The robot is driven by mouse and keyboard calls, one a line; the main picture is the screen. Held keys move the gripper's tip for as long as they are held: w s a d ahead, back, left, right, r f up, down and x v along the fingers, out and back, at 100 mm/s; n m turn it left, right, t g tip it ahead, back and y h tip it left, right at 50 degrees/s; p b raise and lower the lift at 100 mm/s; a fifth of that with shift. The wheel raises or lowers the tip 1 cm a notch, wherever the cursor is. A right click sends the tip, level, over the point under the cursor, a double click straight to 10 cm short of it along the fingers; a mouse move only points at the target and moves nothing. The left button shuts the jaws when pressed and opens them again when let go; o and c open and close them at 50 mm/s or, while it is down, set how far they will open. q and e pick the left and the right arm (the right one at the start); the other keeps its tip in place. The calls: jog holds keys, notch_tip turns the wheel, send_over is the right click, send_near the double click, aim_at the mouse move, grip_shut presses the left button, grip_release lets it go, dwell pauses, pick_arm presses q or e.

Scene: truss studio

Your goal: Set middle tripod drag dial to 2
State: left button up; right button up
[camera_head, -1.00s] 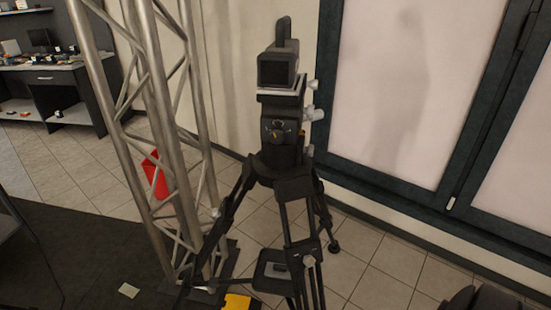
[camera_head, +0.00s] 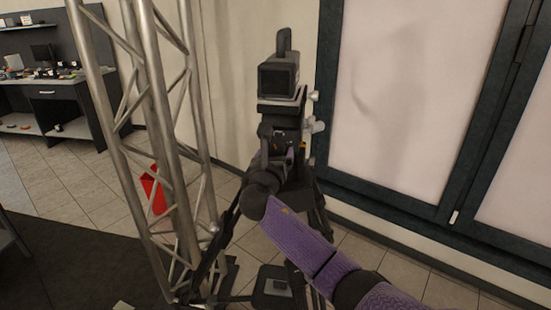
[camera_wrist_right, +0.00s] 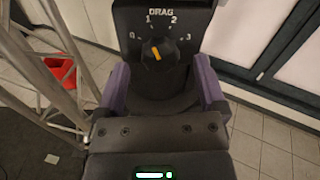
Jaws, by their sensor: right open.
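The tripod (camera_head: 320,212) stands beside the truss with a dark camera (camera_head: 278,80) on top. The drag dial (camera_wrist_right: 171,55) is a dark round knob with an orange mark, on a panel (camera_wrist_right: 190,8) lettered DRAG and numbered 0 to 3. The orange mark leans up and left, roughly toward 1. My right gripper (camera_wrist_right: 162,75) is open, its purple fingers to the left and right below the dial; I cannot tell whether they touch it. In the head view my right gripper (camera_head: 280,150) is at the tripod head and covers much of it. My left gripper is not in view.
A metal truss tower (camera_head: 165,130) stands close left of the tripod. A red object (camera_head: 153,190) is behind the truss. A dark-framed window (camera_head: 420,90) lies behind on the right. A desk (camera_head: 55,100) is far left.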

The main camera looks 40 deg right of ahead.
jog(key=shift+w+d, duration=0.4)
jog(key=shift+d, duration=0.15)
grip_shut()
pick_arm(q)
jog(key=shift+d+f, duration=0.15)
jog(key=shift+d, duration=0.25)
